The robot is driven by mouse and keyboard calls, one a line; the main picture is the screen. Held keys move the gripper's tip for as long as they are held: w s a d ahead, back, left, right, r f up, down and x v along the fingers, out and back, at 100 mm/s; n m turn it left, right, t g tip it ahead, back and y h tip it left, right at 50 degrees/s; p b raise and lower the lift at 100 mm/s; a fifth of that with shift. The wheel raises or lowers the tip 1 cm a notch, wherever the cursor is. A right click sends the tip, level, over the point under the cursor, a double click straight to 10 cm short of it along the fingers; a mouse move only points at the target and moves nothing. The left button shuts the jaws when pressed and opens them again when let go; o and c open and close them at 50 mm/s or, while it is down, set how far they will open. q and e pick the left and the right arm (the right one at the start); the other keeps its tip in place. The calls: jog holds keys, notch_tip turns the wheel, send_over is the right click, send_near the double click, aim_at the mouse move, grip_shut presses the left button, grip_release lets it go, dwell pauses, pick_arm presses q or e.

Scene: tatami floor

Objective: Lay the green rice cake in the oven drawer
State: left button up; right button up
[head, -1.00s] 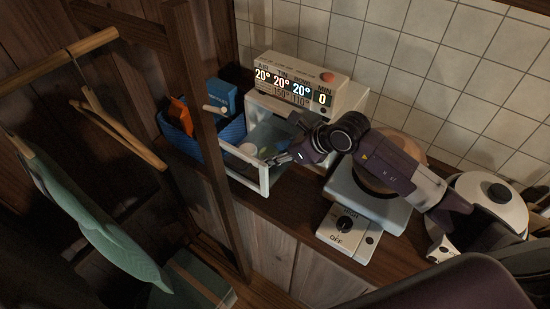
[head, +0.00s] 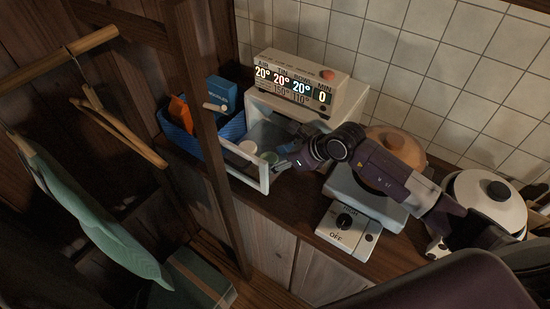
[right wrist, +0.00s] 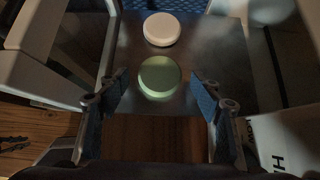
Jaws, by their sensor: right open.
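The green rice cake (right wrist: 159,77) is a flat round disc lying on the dark floor of the open oven drawer (head: 264,178). It also shows in the head view (head: 267,158), partly hidden behind the drawer's rim and my gripper. A white rice cake (right wrist: 161,29) lies just beyond it, apart from it. My right gripper (right wrist: 157,88) is open, its blue-padded fingers to either side of the near edge of the green cake and not gripping it. In the head view my right gripper (head: 286,160) is at the drawer's right side. My left gripper is not in view.
The white oven (head: 345,98) with its lit display stands behind the drawer. A blue basket (head: 190,145) stands left of it. A wooden post (head: 210,150) stands in front.

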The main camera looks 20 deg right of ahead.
jog(key=shift+r, duration=0.1)
jog(key=shift+r, duration=0.2)
jog(key=shift+s+d+r, duration=0.2)
jog(key=shift+d, duration=0.05)
jog(key=b+v, duration=0.2)
jog(key=v, duration=0.9)
jog(key=shift+s, duration=0.1)
